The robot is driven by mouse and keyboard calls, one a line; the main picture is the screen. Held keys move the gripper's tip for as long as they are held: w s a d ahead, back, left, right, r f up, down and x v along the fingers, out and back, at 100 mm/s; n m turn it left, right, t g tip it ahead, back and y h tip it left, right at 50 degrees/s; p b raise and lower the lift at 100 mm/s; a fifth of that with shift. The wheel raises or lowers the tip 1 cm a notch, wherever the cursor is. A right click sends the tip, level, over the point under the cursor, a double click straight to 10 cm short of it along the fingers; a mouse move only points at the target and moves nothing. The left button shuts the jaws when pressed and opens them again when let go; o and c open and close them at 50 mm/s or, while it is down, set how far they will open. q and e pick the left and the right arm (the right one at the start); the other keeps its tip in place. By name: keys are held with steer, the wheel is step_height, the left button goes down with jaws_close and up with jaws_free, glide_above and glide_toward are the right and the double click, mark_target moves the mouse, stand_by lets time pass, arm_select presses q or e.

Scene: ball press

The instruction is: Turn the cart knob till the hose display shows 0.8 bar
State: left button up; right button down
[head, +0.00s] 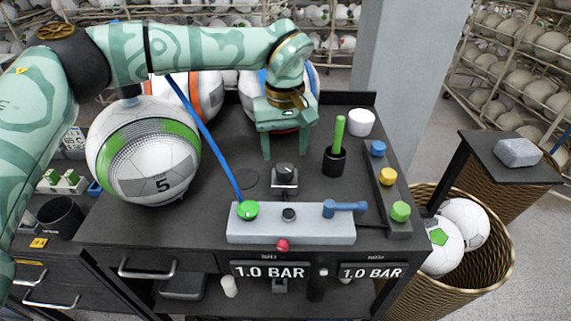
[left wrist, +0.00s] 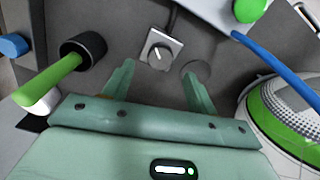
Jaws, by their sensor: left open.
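The cart knob (head: 284,172) is a dark dial on a light square plate on the cart top. In the left wrist view the knob (left wrist: 159,52) shows a white pointer mark. My left gripper (head: 286,152) is open and empty, its fingers pointing down just behind and above the knob. In the left wrist view the fingertips (left wrist: 160,70) stand apart on either side below the knob, not touching it. Two displays on the cart front, left (head: 270,271) and right (head: 371,272), both read 1.0 BAR; their small labels are too small to read. My right gripper is not in view.
A grey block (head: 320,222) with a green cap, black button and blue lever (head: 345,207) lies in front of the knob. A blue hose (head: 205,135) runs to it. A ball (head: 143,150) stands left; a cup with a green stick (head: 336,150) stands right.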

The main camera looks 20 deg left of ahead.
mark_target(285, 168)
arm_select(q)
step_height(285, 168, down, 5)
steer(key=shift+r, duration=0.1)
steer(key=shift+s, duration=0.1)
steer(key=c, duration=1)
